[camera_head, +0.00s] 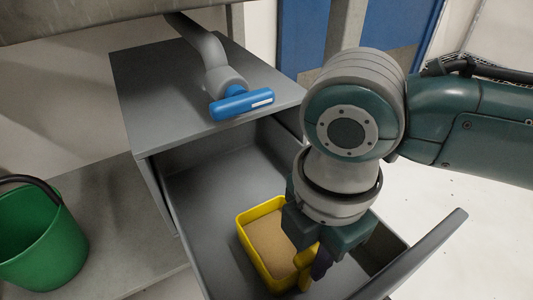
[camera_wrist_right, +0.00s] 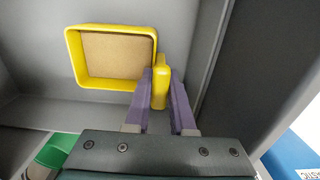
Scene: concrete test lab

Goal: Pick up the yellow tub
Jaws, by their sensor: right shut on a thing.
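The yellow tub (camera_head: 249,253) is a squarish open box with a flat tan surface inside it. It is in the open grey drawer (camera_head: 200,190), and it also shows in the wrist view (camera_wrist_right: 106,84). I cannot tell whether it touches the drawer floor. A yellow handle (camera_wrist_right: 161,88) sticks out from its side. My right gripper (camera_head: 319,262) reaches down into the drawer from above. Its purple fingers (camera_wrist_right: 161,78) are on both sides of the handle, shut on it. The gripper hides part of the tub's right side in the head view. My left gripper is not in view.
The grey cabinet top (camera_head: 165,85) is above the drawer, with a blue-handled pipe (camera_head: 240,103) over it. The drawer's front panel (camera_head: 425,255) is close to my right gripper. A green bucket (camera_head: 40,240) stands at the left.

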